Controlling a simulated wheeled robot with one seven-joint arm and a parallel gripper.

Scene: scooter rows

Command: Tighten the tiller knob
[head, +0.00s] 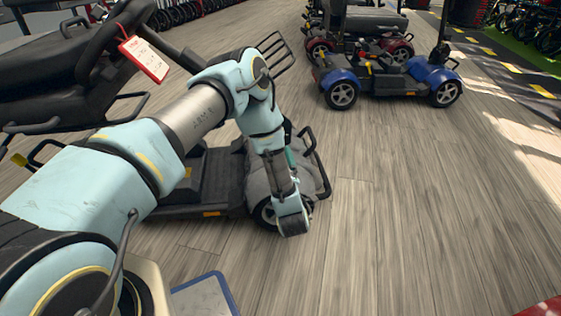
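A dark grey scooter (205,185) stands at the left, side-on, with its front end to the right. Its black tiller (180,52) slants behind my arm, and a red-edged white tag (145,57) hangs near its top. I cannot make out the tiller knob; my arm covers the lower part of the tiller. My arm reaches over the scooter and bends down in front of its front cover, its lowest visible joint beside the front wheel (266,213). No gripper fingers show; they are hidden behind the arm or out of sight. A small teal part shows beside the forearm, too little to identify.
A blue scooter (392,80) stands at the upper right, with a dark red one (365,45) behind it. A black basket-like frame (276,52) rises behind my elbow. The wooden floor (420,210) is clear at centre and right. Bicycles line the far edges.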

